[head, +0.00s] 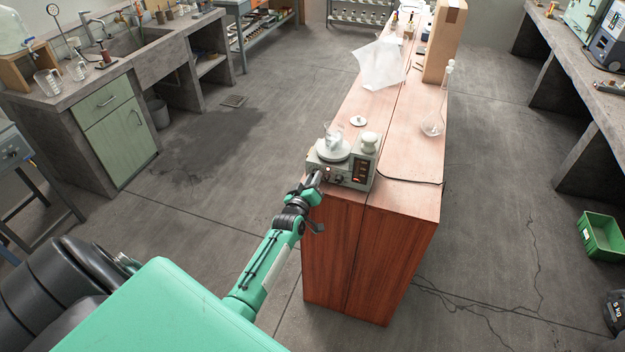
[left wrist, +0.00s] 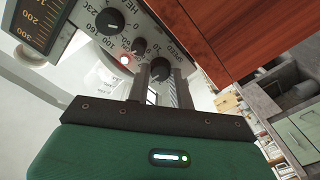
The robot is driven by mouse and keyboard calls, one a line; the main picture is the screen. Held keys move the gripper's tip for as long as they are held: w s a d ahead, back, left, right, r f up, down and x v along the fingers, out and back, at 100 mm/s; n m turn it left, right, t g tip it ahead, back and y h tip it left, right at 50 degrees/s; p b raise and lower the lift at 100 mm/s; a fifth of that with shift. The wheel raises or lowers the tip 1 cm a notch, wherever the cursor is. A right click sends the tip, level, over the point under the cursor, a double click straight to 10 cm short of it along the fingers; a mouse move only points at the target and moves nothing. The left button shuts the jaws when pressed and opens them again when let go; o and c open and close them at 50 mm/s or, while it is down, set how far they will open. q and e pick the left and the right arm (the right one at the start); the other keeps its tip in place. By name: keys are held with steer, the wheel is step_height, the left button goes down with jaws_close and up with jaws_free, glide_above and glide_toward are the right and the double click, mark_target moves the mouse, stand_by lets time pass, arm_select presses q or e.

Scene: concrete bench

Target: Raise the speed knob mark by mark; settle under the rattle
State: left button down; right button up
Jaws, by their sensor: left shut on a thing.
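The grey stirrer hotplate (head: 357,180) stands at the near end of the wooden bench, with a small glass beaker (head: 333,131) on its round white top. My left gripper (head: 317,180) is at its front panel. In the left wrist view the black speed knob (left wrist: 160,69) sits between the fingers (left wrist: 163,82), which are shut on it. The fingers hide part of the knob and its marks. My right gripper is not in view.
A white container (head: 369,141) stands at the hotplate's right rear, and a small white disc (head: 358,121) lies behind. A dark cable (head: 412,182) runs right across the bench.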

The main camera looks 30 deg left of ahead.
arm_select(q)
steer(key=m, duration=0.3)
steer(key=shift+m, duration=0.3)
steer(key=c, duration=1.2)
jaws_free()
steer(key=shift+c, duration=0.2)
